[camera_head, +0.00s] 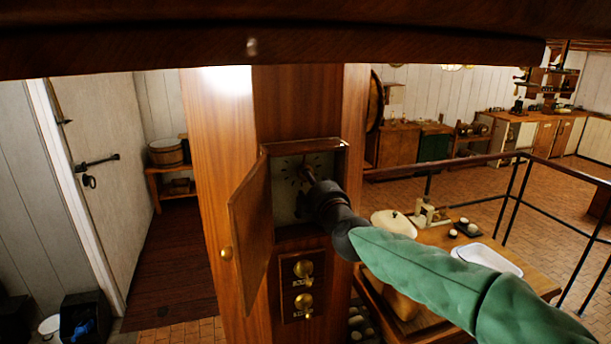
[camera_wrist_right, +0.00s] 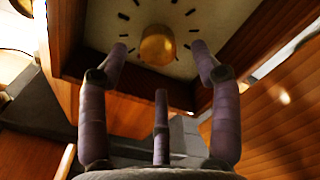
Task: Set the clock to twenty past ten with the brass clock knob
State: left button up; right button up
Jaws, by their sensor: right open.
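The clock's pale dial (camera_head: 287,182) with dark hour marks sits inside an open wooden box (camera_head: 262,150) on a wooden column. The brass clock knob (camera_wrist_right: 157,45) stands out at the middle of the dial in the right wrist view. My right gripper (camera_head: 311,178) reaches into the box from the lower right and hides part of the dial. In the right wrist view its fingers (camera_wrist_right: 160,48) are open, one on each side of the knob with gaps, and a third finger below. I cannot make out the clock hands. My left gripper is not in view.
The box's door (camera_head: 250,220) hangs open to the left. Below the box, a panel (camera_head: 291,287) carries two brass knobs. A table (camera_head: 455,222) with a white tray (camera_head: 487,259) and dishes stands behind my right arm. A dark beam (camera_head: 250,45) crosses the top.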

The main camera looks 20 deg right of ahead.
jog(key=shift+w+a, duration=0.1)
jog(key=shift+w, duration=2.35)
jog(key=c, duration=1.2)
